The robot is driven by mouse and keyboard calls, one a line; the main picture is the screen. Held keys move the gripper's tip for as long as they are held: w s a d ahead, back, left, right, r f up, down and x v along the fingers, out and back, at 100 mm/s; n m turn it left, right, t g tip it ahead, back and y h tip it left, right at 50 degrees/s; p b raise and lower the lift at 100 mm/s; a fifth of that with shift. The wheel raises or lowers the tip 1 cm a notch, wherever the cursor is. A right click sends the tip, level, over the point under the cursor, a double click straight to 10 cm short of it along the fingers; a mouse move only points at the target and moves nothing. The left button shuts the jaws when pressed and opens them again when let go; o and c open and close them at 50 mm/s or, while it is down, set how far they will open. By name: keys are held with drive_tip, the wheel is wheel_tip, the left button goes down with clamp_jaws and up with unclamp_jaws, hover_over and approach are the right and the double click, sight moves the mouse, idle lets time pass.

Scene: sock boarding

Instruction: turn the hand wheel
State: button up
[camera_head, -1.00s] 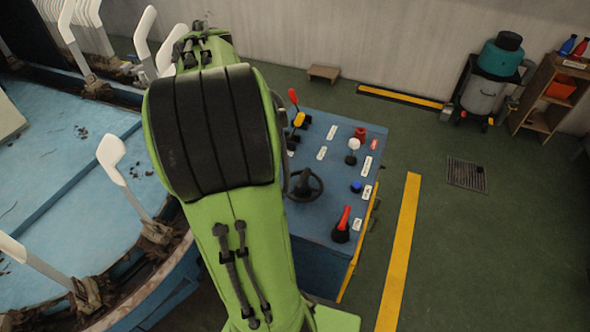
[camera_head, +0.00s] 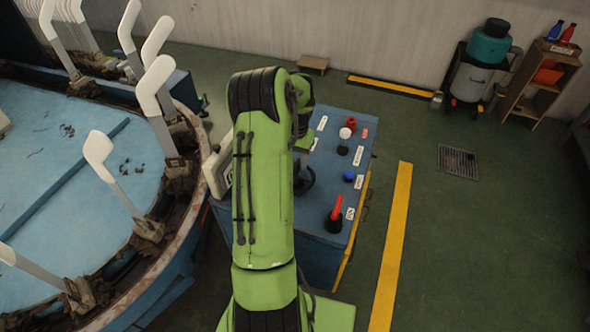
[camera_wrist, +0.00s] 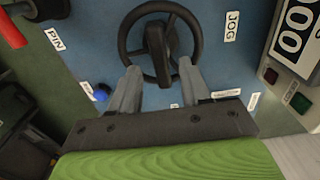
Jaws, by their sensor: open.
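The hand wheel is a dark ring with a raised bar across its middle. In the wrist view the hand wheel (camera_wrist: 197,40) is at the top centre, on the blue control panel (camera_wrist: 85,28). My gripper (camera_wrist: 158,72) is open, its two grey fingers apart and pointing at the wheel's near rim. The fingertips overlap the lower edge of the wheel in the picture; I cannot tell whether they touch it. In the head view only the right edge of the hand wheel (camera_head: 309,178) shows. My green arm hides the rest, and my gripper is hidden there too.
The blue console (camera_head: 318,228) also carries a red lever (camera_head: 337,208), a white-knobbed lever (camera_head: 345,133), a blue button (camera_head: 349,176) and a red knob (camera_head: 351,122). A round blue machine with white sock forms (camera_head: 98,148) stands left.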

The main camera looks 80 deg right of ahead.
sight(295, 168)
wheel_tip(295, 168, down, 4)
clamp_jaws()
idle(0.4)
